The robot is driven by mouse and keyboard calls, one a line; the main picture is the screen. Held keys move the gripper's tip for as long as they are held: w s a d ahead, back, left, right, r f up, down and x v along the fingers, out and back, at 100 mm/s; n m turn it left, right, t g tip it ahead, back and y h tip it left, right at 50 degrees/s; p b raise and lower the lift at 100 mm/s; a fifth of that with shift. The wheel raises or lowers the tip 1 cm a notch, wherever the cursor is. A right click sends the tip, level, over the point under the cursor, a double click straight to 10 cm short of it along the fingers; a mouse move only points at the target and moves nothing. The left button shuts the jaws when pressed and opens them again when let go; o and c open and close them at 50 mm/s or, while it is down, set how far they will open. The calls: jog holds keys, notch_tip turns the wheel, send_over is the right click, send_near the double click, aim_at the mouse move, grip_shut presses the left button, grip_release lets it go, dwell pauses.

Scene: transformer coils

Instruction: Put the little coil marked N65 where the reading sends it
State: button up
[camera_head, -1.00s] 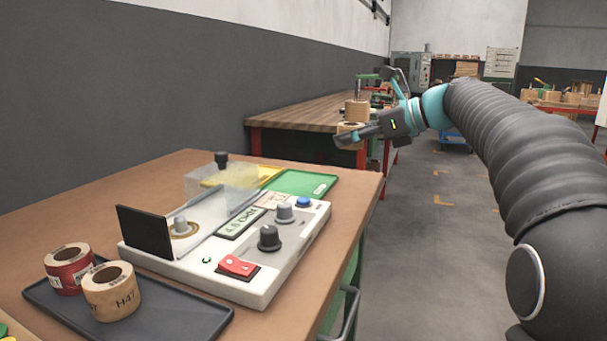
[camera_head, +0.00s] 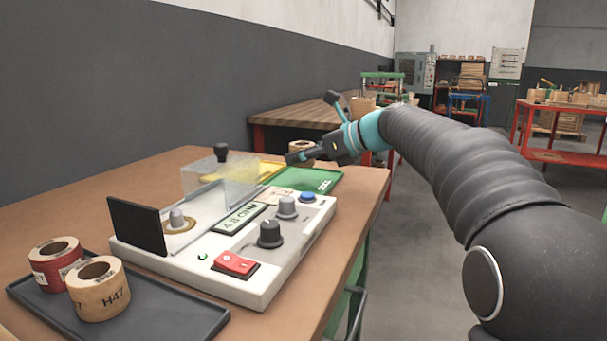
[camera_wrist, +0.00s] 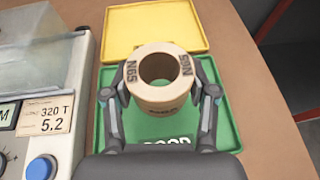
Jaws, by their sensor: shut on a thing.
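The little coil marked N65 (camera_wrist: 161,76) is a pale tan ring in the wrist view, gripped between the two fingers of my gripper (camera_wrist: 162,98). It is over the green tray (camera_wrist: 228,140), whose partly hidden lettering appears to read GOOD. I cannot tell whether the coil touches the tray. In the head view my gripper (camera_head: 308,157) is at the far end of the bench, by the green tray (camera_head: 312,180), with the coil (camera_head: 302,146) partly hidden behind it. The tester (camera_head: 225,290) has a small display (camera_head: 240,217) that seems to show 4.8 OHM.
A yellow tray (camera_wrist: 185,18) lies just beyond the green one. A card reading 320 T and 5.2 (camera_wrist: 45,116) is on the tester. A dark tray (camera_head: 170,318) holds a red coil (camera_head: 52,268) and a coil marked H47 (camera_head: 100,292). A clear cover (camera_head: 215,178) stands on the tester.

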aim_at(304, 182)
jog(key=shift+f+b, duration=0.6)
jog(key=shift+f, duration=1.35)
jog(key=shift+f, duration=0.1)
jog(key=o, duration=1.4)
jog(key=shift+c, duration=0.2)
jog(key=shift+s+d+r, duration=0.15)
jog(key=shift+d+r, duration=0.05)
jog(key=p+v, duration=0.1)
jog(key=v, duration=1)
jog(key=shift+d+p, duration=0.15)
jog(key=shift+p, duration=0.15)
jog(key=shift+s+d, duration=0.1)
